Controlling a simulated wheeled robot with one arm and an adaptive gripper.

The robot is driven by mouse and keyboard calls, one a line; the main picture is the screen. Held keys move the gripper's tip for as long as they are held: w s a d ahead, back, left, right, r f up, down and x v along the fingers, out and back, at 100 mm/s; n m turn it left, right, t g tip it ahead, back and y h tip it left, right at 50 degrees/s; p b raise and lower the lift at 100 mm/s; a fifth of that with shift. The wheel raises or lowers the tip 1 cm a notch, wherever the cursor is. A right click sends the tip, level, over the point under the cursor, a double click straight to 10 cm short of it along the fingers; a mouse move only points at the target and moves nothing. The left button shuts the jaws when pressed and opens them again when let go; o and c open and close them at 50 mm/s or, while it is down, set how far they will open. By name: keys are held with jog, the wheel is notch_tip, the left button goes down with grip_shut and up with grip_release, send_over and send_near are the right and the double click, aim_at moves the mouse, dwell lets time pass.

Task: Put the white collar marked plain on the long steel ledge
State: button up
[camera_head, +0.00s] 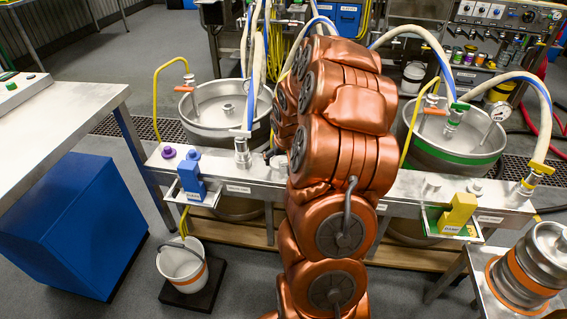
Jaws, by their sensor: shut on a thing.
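The long steel ledge (405,188) runs across the middle of the head view, in front of two steel vessels. My copper arm rises from the bottom centre and covers the middle of the ledge. My gripper is hidden behind the arm, so its fingers and anything in them do not show.
A purple knob-like piece (168,152) and a blue holder (192,178) are at the ledge's left; a yellow block (459,211) is at its right. Hoses arch above the left vessel (215,125) and right vessel (455,150). A white bucket (183,265) stands below.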

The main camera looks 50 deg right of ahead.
jog(key=shift+w+d+f, duration=0.1)
jog(key=shift+w+d, duration=0.45)
jog(key=shift+d, duration=0.2)
jog(key=shift+f, duration=1.75)
jog(key=shift+f, duration=0.2)
jog(key=o, duration=0.9)
jog(key=shift+c, duration=0.2)
jog(key=shift+r, duration=0.1)
jog(key=shift+r, duration=0.2)
